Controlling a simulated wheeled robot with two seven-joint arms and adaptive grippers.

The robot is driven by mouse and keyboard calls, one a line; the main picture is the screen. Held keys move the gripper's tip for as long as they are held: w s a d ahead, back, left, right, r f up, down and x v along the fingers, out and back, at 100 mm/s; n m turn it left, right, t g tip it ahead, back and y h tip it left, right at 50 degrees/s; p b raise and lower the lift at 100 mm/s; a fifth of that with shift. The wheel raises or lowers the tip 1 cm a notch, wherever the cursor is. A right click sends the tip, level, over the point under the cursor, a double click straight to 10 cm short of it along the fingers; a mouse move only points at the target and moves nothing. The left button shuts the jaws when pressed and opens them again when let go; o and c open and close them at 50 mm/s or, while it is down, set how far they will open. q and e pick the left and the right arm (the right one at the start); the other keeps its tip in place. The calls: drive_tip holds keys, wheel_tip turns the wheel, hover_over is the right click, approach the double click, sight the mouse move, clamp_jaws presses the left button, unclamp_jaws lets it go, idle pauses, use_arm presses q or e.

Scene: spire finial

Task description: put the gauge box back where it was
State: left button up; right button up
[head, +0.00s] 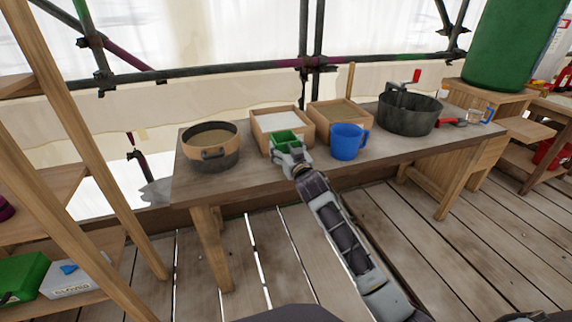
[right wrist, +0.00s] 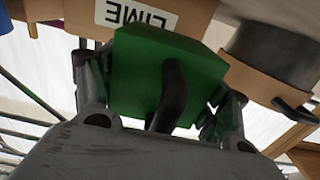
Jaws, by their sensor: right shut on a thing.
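The gauge box is a small green box (head: 285,140) with a dark handle. It is at the front of the wooden table, just before the tray of white powder. My right gripper (head: 289,152) is shut on it. In the right wrist view the green box (right wrist: 165,75) sits between the two fingers (right wrist: 160,105), its dark handle pointing towards the palm. I cannot tell whether its underside touches the table top. My left gripper is not in view.
A wooden tray (head: 262,126) of white powder, labelled LIME in the right wrist view (right wrist: 137,14), stands behind the gauge box. A round pan (head: 211,160) is to the left, a blue mug (head: 346,142) to the right. A sand tray (head: 322,128) and a dark pot (head: 409,117) stand farther right.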

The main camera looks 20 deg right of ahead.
drive_tip(key=shift+f, duration=0.15)
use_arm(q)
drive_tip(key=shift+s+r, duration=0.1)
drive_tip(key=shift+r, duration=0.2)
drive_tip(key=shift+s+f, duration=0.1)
use_arm(e)
drive_tip(key=shift+f, duration=0.3)
wheel_tip(320, 180, down, 4)
drive_tip(key=shift+r+b, duration=0.2)
drive_tip(key=shift+b, duration=0.6)
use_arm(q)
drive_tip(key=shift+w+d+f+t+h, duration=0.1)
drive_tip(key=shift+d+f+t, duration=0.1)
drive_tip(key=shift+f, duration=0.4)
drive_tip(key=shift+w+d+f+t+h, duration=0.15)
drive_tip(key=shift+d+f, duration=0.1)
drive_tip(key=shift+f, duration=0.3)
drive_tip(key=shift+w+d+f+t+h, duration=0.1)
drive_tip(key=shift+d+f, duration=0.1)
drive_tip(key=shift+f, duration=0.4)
use_arm(e)
drive_tip(key=shift+f, duration=0.4)
drive_tip(key=shift+f, duration=0.1)
drive_tip(key=o, duration=1.1)
